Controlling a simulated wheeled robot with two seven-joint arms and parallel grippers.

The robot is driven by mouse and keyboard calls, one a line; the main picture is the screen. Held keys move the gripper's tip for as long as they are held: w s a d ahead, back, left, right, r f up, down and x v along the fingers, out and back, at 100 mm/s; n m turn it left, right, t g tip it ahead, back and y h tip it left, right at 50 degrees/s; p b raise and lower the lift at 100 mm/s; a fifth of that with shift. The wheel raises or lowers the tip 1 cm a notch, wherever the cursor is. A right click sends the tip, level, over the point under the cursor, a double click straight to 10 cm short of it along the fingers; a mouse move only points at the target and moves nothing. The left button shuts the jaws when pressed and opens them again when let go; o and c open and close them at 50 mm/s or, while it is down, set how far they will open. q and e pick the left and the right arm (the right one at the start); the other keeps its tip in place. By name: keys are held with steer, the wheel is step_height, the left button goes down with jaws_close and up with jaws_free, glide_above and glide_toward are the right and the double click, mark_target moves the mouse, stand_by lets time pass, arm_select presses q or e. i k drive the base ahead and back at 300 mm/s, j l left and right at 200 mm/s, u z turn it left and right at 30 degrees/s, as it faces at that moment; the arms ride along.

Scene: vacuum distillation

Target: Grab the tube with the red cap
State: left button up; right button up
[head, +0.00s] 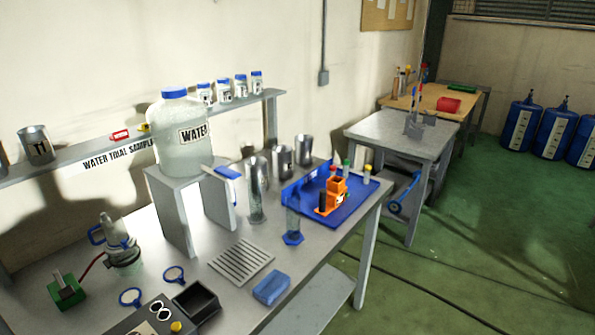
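A small tube with a red cap (333,169) stands on the blue tray (355,207) at the right end of the metal table. Its lower part is hidden behind an orange holder (336,188). A green-capped tube (346,166) and a yellow-capped tube (367,173) stand to its right, also at the tray. Neither of my grippers shows in the head view, so I cannot see where they are relative to the tube.
A tall glass cylinder with a blue base (293,226) stands in front of the tray. Metal beakers (304,150) stand behind it to the left. A blue sponge-like block (271,288) lies near the front edge. A large water jar (181,135) sits on a raised stand.

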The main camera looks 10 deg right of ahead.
mark_target(332, 169)
steer(key=i+l+u, duration=0.1)
steer(key=l, duration=0.25)
steer(key=i+l+u, duration=0.25)
steer(key=i+l, duration=0.15)
steer(key=l, duration=0.3)
steer(key=i+l+u, duration=0.15)
steer(key=l, duration=0.25)
steer(key=i+l+u, duration=0.1)
steer(key=l, duration=0.3)
